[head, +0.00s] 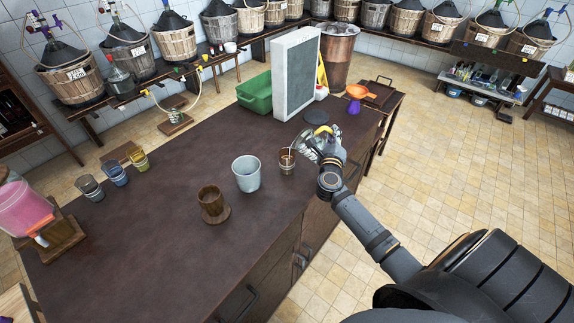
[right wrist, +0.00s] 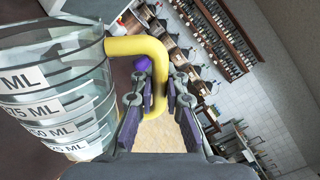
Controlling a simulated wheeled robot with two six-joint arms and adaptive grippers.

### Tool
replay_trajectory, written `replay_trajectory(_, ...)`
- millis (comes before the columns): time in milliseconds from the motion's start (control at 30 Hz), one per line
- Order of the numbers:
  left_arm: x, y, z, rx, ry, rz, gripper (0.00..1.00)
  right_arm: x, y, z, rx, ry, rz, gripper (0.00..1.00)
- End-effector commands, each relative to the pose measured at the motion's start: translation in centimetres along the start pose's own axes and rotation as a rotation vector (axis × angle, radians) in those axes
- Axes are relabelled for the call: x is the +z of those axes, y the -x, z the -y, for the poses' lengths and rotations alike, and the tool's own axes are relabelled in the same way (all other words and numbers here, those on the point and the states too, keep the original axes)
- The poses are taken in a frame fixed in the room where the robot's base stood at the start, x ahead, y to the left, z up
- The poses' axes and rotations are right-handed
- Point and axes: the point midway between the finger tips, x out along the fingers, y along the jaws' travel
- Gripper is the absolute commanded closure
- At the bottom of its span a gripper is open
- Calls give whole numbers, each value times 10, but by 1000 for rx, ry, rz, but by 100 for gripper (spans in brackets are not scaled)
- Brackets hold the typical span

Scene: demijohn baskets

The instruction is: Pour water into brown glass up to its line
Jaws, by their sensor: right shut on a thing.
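A small brown glass (head: 287,166) with a pale band stands on the dark table near its right edge. My right gripper (head: 328,150) is just right of it, shut on the yellow handle of a clear measuring jug (head: 308,146). The jug looks tilted toward the glass, and a thin pale streak shows over the glass mouth. In the right wrist view the jug (right wrist: 50,85) shows its ML labels, and its yellow handle (right wrist: 157,70) is between the fingers (right wrist: 155,100). The water levels are too small to tell. My left gripper is out of view.
A pale bucket (head: 246,175) and a brown cup (head: 212,201) on a round coaster stand left of the glass. Grey, blue and yellow glasses (head: 115,174) stand at the left.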

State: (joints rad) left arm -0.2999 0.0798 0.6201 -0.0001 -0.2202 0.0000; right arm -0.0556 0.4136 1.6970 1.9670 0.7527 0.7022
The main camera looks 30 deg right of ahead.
Motion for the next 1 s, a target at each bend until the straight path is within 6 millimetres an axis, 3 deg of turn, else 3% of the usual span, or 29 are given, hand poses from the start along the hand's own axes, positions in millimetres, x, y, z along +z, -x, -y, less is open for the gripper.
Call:
replay_trajectory(467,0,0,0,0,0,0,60,2,0,1,-2,-1,3,100)
replay_trajectory(700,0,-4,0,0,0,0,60,-11,0,0,-3,-124,-7,100)
replay_trajectory(1000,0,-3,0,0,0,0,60,-10,0,0,-3,-124,-7,100)
